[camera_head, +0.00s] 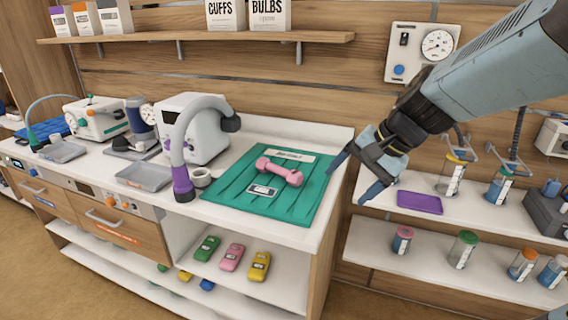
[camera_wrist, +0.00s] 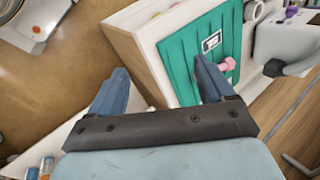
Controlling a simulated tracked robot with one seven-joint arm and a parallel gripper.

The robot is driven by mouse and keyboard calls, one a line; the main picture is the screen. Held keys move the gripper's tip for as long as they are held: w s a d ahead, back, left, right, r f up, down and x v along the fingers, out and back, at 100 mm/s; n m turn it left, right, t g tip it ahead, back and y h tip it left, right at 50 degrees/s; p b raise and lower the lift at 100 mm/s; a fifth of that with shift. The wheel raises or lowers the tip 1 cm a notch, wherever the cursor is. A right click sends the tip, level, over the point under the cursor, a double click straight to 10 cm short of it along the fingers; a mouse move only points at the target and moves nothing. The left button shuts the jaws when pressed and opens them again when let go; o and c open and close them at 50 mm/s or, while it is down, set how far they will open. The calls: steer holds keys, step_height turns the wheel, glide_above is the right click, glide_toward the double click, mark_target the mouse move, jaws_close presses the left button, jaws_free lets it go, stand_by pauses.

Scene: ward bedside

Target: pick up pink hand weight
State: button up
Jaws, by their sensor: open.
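The pink hand weight (camera_head: 279,172) lies on a green cloth (camera_head: 228,192) at the right end of the white counter. My gripper (camera_head: 352,183) is open and empty. It hangs to the right of the counter's end, apart from the weight. In the wrist view my gripper (camera_wrist: 160,88) has its two blue fingers spread wide, with the counter's side panel between and beyond them.
A small white card (camera_head: 262,191) and a white label lie on the cloth near the weight. A curved grey lamp with a purple base (camera_head: 184,184) stands left of the cloth. Shelves with jars and a purple tray (camera_head: 420,202) stand at right. A wall shelf (camera_head: 200,40) runs above.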

steer(key=w+a+f+m+y, duration=0.4)
steer(key=w+a+f+m, duration=0.1)
steer(key=w+m, duration=0.35)
steer(key=m+t+y, duration=0.1)
steer(key=m+t, duration=0.4)
steer(key=m, duration=0.6)
glide_toward(300, 175)
steer(key=shift+w+a+f, duration=0.2)
steer(key=shift+a+f, duration=0.2)
steer(key=shift+a, duration=0.05)
steer(key=x, duration=0.8)
steer(key=shift+w+a, duration=0.15)
steer(key=shift+w, duration=0.1)
steer(key=shift+t, duration=0.3)
steer(key=shift+r+x, duration=0.15)
steer(key=shift+x, duration=1.15)
steer(key=shift+r+x, duration=0.1)
steer(key=shift+x, duration=1.15)
steer(key=shift+a, duration=0.15)
steer(key=c, duration=1.4)
